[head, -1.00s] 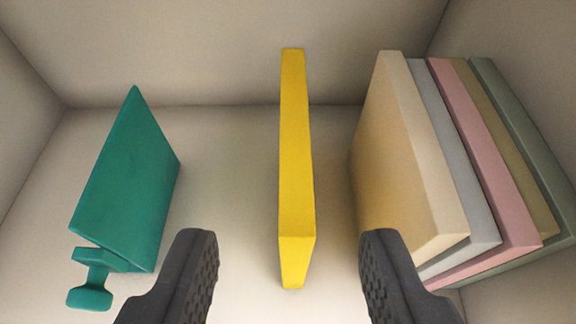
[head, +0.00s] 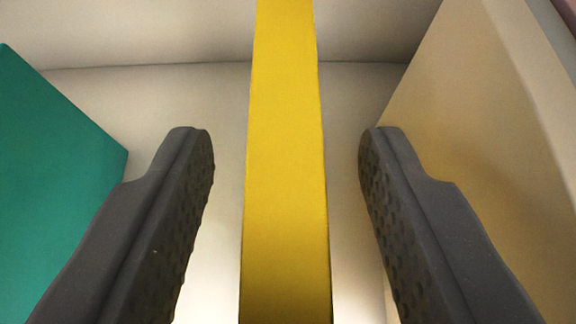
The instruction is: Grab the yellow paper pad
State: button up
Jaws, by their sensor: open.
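The yellow paper pad (head: 286,170) stands upright on its edge in the middle of the head view, running from the top edge to the bottom edge. My gripper (head: 286,150) is open, with one dark finger on each side of the pad. A gap shows between each finger and the pad, so neither finger appears to touch it. The pad's near and far ends are out of view.
A teal object (head: 50,190) stands at the left, close beside the left finger. A cream pad (head: 490,130) stands at the right, behind the right finger, with a pinkish one (head: 557,25) partly visible beyond it. The pale compartment floor (head: 200,95) is bare between them.

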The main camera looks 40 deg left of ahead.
grip_shut()
jog(key=shift+d, duration=0.1)
